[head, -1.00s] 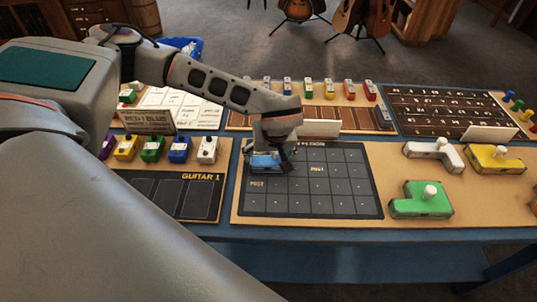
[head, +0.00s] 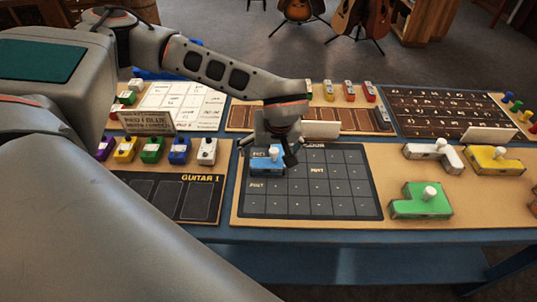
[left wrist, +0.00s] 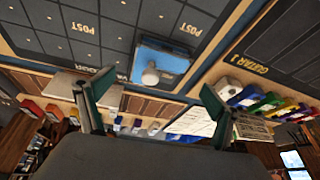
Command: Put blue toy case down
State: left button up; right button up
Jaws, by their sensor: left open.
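The blue toy case (head: 267,165), with a white knob on top, sits on the dark gridded board (head: 335,205), in its upper left part. My left gripper (head: 272,150) is open just above and behind the case, with the fingers apart from it. The case also shows in the left wrist view (left wrist: 163,67), resting flat on the grid near a corner with the knob free. The open fingers (left wrist: 153,95) there have nothing between them. My right gripper is not in view.
White (head: 433,152), yellow (head: 495,158) and green (head: 420,202) cases stand right of the grid. Several small coloured pieces stand to its left, behind the Guitar 1 panel (head: 170,197). A sign (head: 147,121) stands behind them. Most of the grid is clear.

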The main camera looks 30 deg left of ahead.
pick_arm(q)
jog(key=v, duration=0.6)
jog(key=shift+r, duration=0.3)
jog(key=shift+s+d, duration=0.1)
jog(key=shift+s, duration=0.05)
